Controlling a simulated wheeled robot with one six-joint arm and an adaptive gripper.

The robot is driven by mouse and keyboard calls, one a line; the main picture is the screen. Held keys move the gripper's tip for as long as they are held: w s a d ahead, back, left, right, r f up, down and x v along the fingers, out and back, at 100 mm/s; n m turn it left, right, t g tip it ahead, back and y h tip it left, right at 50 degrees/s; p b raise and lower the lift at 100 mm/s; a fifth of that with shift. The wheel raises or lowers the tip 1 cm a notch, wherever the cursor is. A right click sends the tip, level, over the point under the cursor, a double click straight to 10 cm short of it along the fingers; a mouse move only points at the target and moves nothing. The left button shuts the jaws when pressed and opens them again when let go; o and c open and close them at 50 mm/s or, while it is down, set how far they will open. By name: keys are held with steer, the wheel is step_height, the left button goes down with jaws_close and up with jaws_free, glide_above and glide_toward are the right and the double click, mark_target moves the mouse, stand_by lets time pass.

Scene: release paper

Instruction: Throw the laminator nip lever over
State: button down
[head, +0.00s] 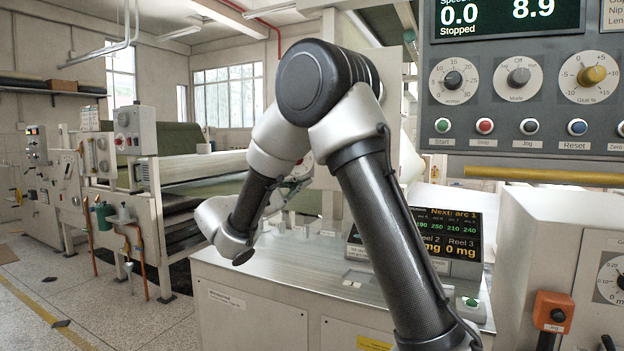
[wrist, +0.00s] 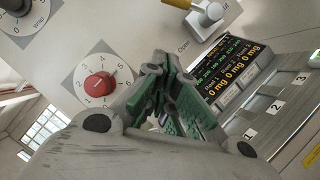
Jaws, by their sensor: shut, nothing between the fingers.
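In the head view my gripper (head: 294,188) is small and partly hidden behind my arm, and the lever cannot be made out.
A red dial (wrist: 100,85) is on the panel left of my fingers. A display with yellow figures (wrist: 225,75) and numbered slots (wrist: 275,106) are to the right. In the head view, a metal-topped bench (head: 260,264) lies below my arm and a control panel (head: 520,90) is at right.

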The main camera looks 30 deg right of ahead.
steer(key=s+d+r, duration=0.1)
steer(key=d+r, duration=0.2)
steer(key=d, duration=0.6)
steer(key=shift+d+r, duration=0.35)
steer(key=shift+r, duration=0.05)
